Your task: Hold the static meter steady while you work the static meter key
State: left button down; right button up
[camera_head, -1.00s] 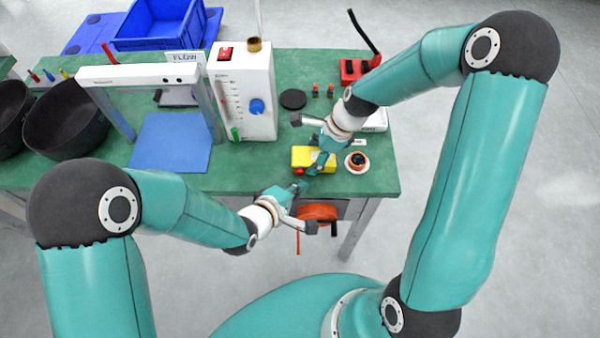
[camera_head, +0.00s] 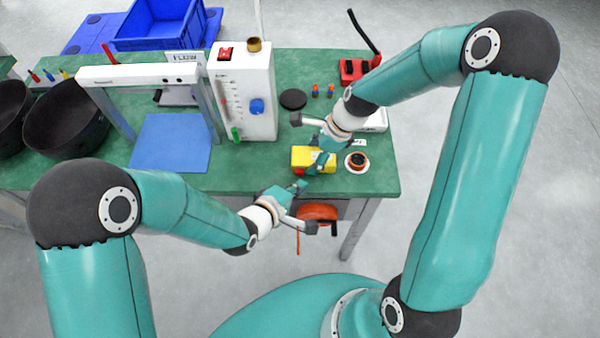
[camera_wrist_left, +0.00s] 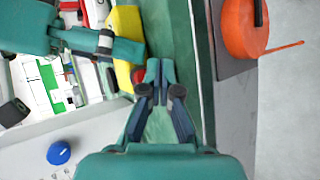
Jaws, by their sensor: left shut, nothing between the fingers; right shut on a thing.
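The static meter, a yellow box (camera_head: 301,154), lies near the front edge of the green bench and shows in the left wrist view (camera_wrist_left: 125,30). My right gripper (camera_head: 318,164) is shut on it from the right.
A white ring with an orange and black centre (camera_head: 357,161) stands close right of the meter. A white flow unit (camera_head: 244,95) and a blue mat (camera_head: 170,143) are to the left. An orange round thing (camera_head: 318,211) is below the bench edge.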

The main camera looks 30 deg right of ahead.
pick_arm(q)
jog(key=shift+w+d, duration=0.2)
jog(key=shift+w, duration=0.15)
jog(key=shift+w+d, duration=0.4)
jog(key=shift+w, duration=0.3)
pick_arm(e)
jog(key=shift+s, duration=0.1)
dwell(1.3)
pick_arm(q)
jog(key=shift+s+r, duration=0.1)
jog(key=shift+s+a, duration=0.6)
jog(key=shift+s, duration=0.35)
jog(key=s+a, duration=0.1)
jog(key=s, duration=0.2)
jog(key=s+a, duration=0.1)
jog(key=shift+s+a, duration=0.15)
jog(key=shift+a, duration=0.2)
dwell(0.4)
